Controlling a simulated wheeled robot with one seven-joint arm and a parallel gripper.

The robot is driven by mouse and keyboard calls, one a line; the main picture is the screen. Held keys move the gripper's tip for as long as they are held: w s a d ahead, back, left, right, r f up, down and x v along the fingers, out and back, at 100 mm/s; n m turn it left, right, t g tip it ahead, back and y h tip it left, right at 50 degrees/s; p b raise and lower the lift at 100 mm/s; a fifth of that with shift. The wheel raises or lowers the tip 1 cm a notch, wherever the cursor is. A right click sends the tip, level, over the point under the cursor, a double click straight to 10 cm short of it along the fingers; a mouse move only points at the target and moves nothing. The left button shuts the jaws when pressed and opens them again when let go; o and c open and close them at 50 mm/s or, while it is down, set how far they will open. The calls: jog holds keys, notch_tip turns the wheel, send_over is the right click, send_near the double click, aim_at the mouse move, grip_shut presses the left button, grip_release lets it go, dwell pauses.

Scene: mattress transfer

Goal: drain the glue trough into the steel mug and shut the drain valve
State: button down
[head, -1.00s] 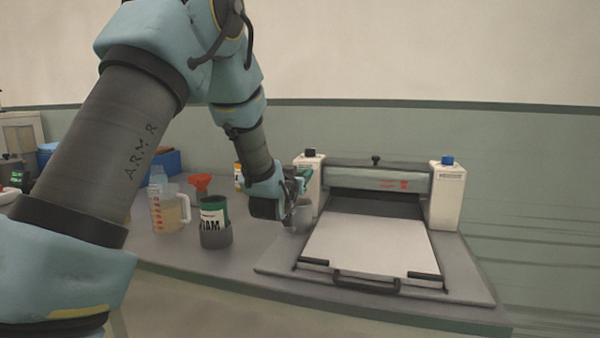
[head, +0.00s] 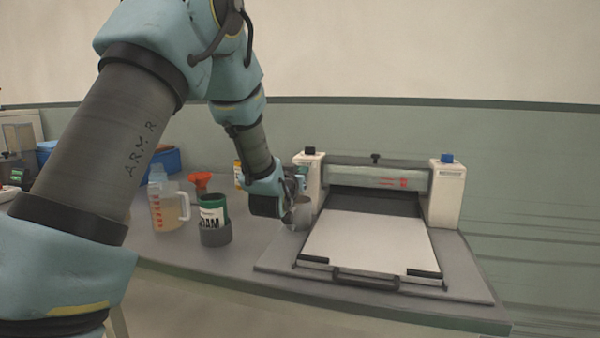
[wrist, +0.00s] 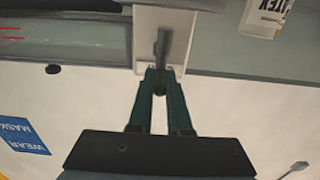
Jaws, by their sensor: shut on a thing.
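The glue machine with its trough unit (head: 372,176) stands on the bench at right, between two white end posts. A steel mug (head: 301,214) stands at the foot of the left post, partly behind my gripper (head: 299,184). In the wrist view, my gripper (wrist: 161,84) has its green fingers closed on a dark grey lever (wrist: 162,48), apparently the drain valve handle, in front of a white post (wrist: 180,22). The inside of the mug and any glue flow are hidden.
Left of the mug stand a grey holder (head: 216,236) with a green can and a clear measuring jug (head: 168,209) with pale liquid. An orange funnel (head: 201,180) is behind them. A pale board (head: 368,245) lies in front of the rollers. Bench front is clear.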

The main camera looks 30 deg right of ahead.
aim_at(313, 169)
jog(key=n+t+y+p, duration=0.1)
jog(key=n+y, duration=0.2)
jog(key=y, duration=0.1)
jog(key=d+n+t+y, duration=0.1)
jog(key=n+t+y, duration=0.1)
jog(key=y, duration=0.3)
jog(key=d+n+t+y+p, duration=0.1)
jog(key=n+y, duration=0.3)
jog(key=y, duration=0.1)
jog(key=shift+s+d+r+n+t+p, duration=0.15)
jog(key=shift+s+d+n+t+p, duration=0.1)
jog(key=shift+s+n+t+p, duration=0.15)
jog(key=n+y, duration=0.1)
jog(key=n+g+y, duration=0.1)
jog(key=y, duration=0.1)
jog(key=n+y+p, duration=0.1)
jog(key=y, duration=0.1)
jog(key=shift+w+d+f, duration=0.15)
jog(key=shift+d+f, duration=0.05)
jog(key=shift+d, duration=0.2)
jog(key=shift+w+d+n+g+y, duration=0.1)
jog(key=shift+d+n+g+y, duration=0.05)
jog(key=shift+n+g+y, duration=0.7)
jog(key=shift+w+d+n+g+y, duration=0.1)
jog(key=shift+n+g+y, duration=0.25)
jog(key=shift+n+y, duration=0.5)
jog(key=shift+y, duration=0.4)
jog(key=shift+r+n+g+y, duration=0.15)
jog(key=shift+n+g+y, duration=0.15)
jog(key=shift+g, duration=0.1)
